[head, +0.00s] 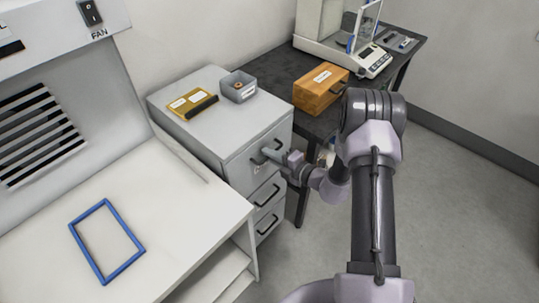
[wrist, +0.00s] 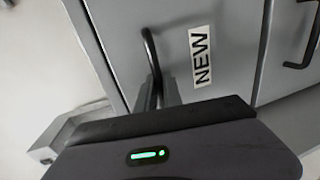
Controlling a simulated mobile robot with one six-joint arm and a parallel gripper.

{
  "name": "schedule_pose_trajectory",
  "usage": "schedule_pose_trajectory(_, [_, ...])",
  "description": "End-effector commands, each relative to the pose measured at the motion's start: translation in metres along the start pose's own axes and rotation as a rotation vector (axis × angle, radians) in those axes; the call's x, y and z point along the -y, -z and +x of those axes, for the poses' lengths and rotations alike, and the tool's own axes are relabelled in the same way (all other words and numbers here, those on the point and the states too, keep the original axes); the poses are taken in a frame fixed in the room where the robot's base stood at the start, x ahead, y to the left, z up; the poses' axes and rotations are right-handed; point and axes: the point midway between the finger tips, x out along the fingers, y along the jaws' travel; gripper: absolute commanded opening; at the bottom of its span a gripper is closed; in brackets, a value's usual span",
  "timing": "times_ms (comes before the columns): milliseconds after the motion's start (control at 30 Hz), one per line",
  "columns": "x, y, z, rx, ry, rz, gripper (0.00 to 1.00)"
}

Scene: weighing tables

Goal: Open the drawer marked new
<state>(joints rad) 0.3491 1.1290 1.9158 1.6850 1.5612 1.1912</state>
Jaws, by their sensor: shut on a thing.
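A grey cabinet (head: 212,129) with several drawers stands at the middle of the head view. Its top drawer (head: 246,164) faces right and looks closed. In the wrist view, a drawer front (wrist: 185,25) carries a white label (wrist: 201,55) reading NEW. A dark bar handle (wrist: 151,52) sits beside the label. My gripper (head: 271,153) is at the top drawer's handle, shut on it.
Lower drawers with dark handles (head: 266,196) sit below. A wooden box (head: 320,88) and a balance (head: 373,61) stand on the dark table (head: 276,66). Open floor (head: 459,190) lies to the right.

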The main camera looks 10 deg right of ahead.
Motion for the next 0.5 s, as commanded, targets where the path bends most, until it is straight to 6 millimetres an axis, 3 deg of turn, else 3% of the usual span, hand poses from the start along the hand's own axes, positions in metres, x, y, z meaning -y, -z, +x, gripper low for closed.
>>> schedule_pose_trajectory(267, [0.006, -0.001, -0.036, 0.003, 0.002, 0.004, 0.0])
schedule_pose_trajectory(500, [0.019, -0.001, -0.099, 0.005, 0.002, 0.005, 0.0])
